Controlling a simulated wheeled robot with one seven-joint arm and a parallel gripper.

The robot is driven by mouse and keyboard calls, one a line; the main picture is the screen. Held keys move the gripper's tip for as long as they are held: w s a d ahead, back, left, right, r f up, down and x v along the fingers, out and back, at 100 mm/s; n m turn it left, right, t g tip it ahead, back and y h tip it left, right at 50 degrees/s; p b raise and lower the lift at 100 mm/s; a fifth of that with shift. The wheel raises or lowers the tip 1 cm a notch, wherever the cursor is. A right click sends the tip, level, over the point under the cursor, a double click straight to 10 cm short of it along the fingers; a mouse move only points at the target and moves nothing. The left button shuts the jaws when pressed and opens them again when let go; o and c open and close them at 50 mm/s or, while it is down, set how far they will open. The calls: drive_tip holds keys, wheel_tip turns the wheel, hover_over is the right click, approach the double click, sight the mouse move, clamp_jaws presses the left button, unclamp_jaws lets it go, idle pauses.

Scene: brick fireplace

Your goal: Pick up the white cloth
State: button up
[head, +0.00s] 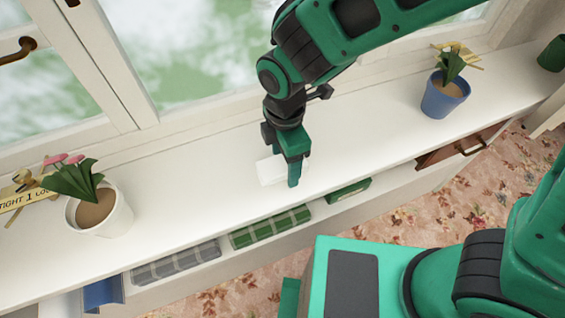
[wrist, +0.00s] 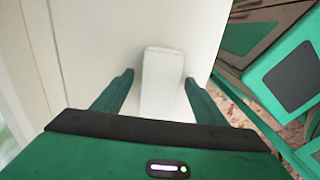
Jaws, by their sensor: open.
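The white cloth (head: 268,170) is a small pale block-like shape lying on the white windowsill (head: 190,180), close to its front edge. My gripper (head: 292,172) points down over the sill right at the cloth and hides part of it in the head view. In the wrist view the cloth (wrist: 162,82) lies between the two spread fingers of my gripper (wrist: 157,95), with a gap on each side. The gripper is open and holds nothing. I cannot tell how far the fingertips are above the sill.
A white flowerpot (head: 100,212) stands at the left of the sill and a blue flowerpot (head: 443,95) at the right. Below the front edge, a shelf holds folded grey cloth (head: 175,262) and green cloth (head: 270,228). The window is behind.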

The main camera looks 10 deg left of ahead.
sight(282, 165)
drive_tip(key=shift+c, duration=0.3)
drive_tip(key=c, duration=1.1)
drive_tip(key=shift+r, duration=0.1)
drive_tip(key=shift+r, duration=0.45)
drive_tip(key=r, duration=0.2)
drive_tip(key=s+r, duration=0.1)
drive_tip(key=shift+a+r, duration=0.3)
drive_tip(key=shift+r, duration=0.1)
drive_tip(key=s+a+r, duration=0.1)
drive_tip(key=s+r, duration=0.1)
drive_tip(key=s, duration=0.1)
drive_tip(key=s+a+r, duration=0.2)
drive_tip(key=s, duration=0.1)
drive_tip(key=s+a+r, duration=0.1)
drive_tip(key=s+r, duration=0.1)
drive_tip(key=s, duration=0.1)
drive_tip(key=shift+s+a+r, duration=0.1)
drive_tip(key=shift+s+a, duration=0.1)
drive_tip(key=shift+s, duration=0.1)
